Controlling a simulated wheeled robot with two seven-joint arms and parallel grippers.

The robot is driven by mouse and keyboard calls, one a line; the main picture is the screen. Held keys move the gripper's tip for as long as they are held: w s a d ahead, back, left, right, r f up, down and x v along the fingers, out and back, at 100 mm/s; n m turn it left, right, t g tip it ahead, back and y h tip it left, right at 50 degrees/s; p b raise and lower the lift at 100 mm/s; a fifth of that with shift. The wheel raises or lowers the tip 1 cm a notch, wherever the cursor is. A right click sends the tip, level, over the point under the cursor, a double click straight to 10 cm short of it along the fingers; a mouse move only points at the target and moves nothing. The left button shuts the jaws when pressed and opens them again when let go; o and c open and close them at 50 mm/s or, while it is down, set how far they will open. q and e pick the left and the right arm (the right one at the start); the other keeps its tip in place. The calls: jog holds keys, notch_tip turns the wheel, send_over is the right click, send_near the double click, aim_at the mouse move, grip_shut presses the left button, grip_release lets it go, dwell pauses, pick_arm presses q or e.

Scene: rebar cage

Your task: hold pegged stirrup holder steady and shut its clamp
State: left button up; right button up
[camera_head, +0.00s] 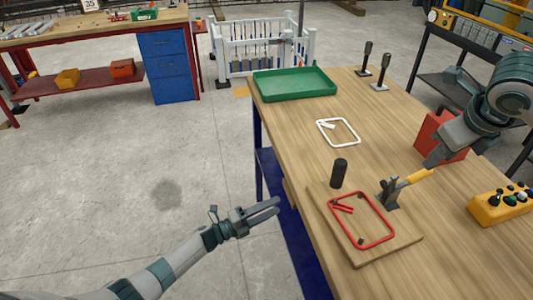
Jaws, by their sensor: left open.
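The stirrup holder is a wooden board (375,252) on the workbench, with small dark pegs. A red stirrup (386,232) lies on it around the pegs. A black upright cylinder (339,174) stands at the board's far left edge. The clamp (390,192) is grey, at the far right of the board, and its yellow handle (415,178) slants up to the right. My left gripper (278,207) is open and empty, left of the bench edge and apart from the board. My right gripper (431,163) is just above the yellow handle's far end; its fingers are hard to make out.
A green tray (295,96), a white stirrup (352,142) and two black-handled tools (383,68) are farther back on the bench. A red block (426,135) stands behind my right gripper. A yellow button box (497,208) sits at the right. Floor left of the bench is clear.

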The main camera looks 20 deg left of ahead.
aim_at(325, 181)
pick_arm(q)
notch_tip(325, 181, up, 24)
jog(key=a+m+g+h, duration=0.1)
jog(key=m+g+h, duration=0.3)
jog(key=m+g, duration=1.2)
jog(key=m, duration=1.1)
jog(key=shift+a+h, duration=0.3)
jog(key=shift+h, duration=0.1)
jog(key=shift+d+r, duration=0.1)
jog(key=shift+d, duration=0.05)
jog(key=d, duration=0.5)
jog(key=s+d, duration=0.1)
jog(key=d, duration=0.5)
jog(key=s+d, duration=0.1)
jog(key=d, duration=0.5)
jog(key=shift+s, duration=0.25)
jog(key=shift+c, duration=0.6)
